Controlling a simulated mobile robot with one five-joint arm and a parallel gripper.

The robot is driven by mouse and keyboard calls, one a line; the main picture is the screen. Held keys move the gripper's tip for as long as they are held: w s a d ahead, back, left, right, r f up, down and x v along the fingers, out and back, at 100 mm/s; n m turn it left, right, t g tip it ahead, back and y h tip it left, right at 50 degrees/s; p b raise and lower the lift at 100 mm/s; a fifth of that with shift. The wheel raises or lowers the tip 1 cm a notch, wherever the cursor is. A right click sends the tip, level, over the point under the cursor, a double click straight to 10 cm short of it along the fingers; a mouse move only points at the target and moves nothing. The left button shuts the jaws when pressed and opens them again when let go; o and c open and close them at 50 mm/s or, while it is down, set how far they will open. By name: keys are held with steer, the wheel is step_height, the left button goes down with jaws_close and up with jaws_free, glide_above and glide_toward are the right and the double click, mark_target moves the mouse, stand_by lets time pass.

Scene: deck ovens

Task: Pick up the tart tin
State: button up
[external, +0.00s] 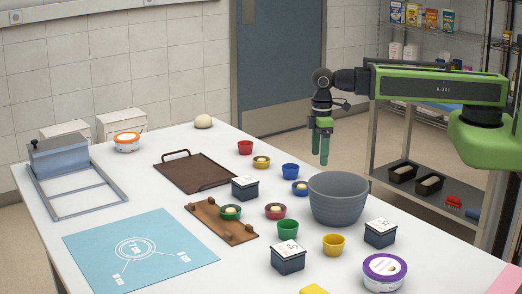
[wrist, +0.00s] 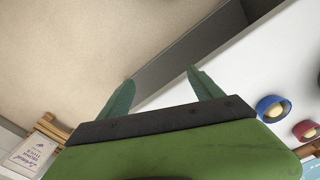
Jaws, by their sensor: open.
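Several small round coloured tins stand on the white table. Empty-looking ones are a red tin (external: 245,148), a blue tin (external: 290,171) and a yellow tin (external: 333,245). Others hold pale balls: an olive-yellow tin (external: 261,165), a blue tin (external: 300,192), a red tin (external: 275,214) and a green tin (external: 287,231). I cannot tell which is the tart tin. My gripper (external: 321,158) is open and empty, pointing down above the table's far right side, behind the grey bowl. In the wrist view its fingers (wrist: 160,80) are apart; a blue tin (wrist: 264,105) and a red tin (wrist: 300,129) show at right.
A grey bowl (external: 338,203) stands beside the tins. Dark boxes with white tops (external: 245,190), a brown tray (external: 188,174), a wooden board (external: 212,219) and a purple-lidded tub (external: 384,275) crowd the table. The blue mat (external: 180,245) is clear. A shelf rack stands behind at right.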

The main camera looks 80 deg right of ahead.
steer(key=w+a+r+n+y+p, duration=0.1)
steer(key=w+a+r+n+p, duration=0.1)
steer(key=a+r+n+p, duration=0.65)
steer(key=w+a+r+n+p, duration=0.3)
steer(key=a+r+n+p, duration=0.3)
steer(key=a+r+n, duration=0.45)
steer(key=a+f+m+b, duration=0.1)
steer(key=f+b, duration=0.5)
steer(key=a+f+m+b, duration=0.1)
steer(key=f+b, duration=0.5)
steer(key=f, duration=0.1)
steer(key=s+a+f+b, duration=0.1)
steer(key=f+b, duration=0.5)
steer(key=shift+a+f+m, duration=0.15)
steer(key=shift+m, duration=0.25)
steer(key=shift+r, duration=0.2)
steer(key=shift+c, duration=0.3)
steer(key=c, duration=1.4)
steer(key=shift+o, duration=0.2)
steer(key=shift+r, duration=0.1)
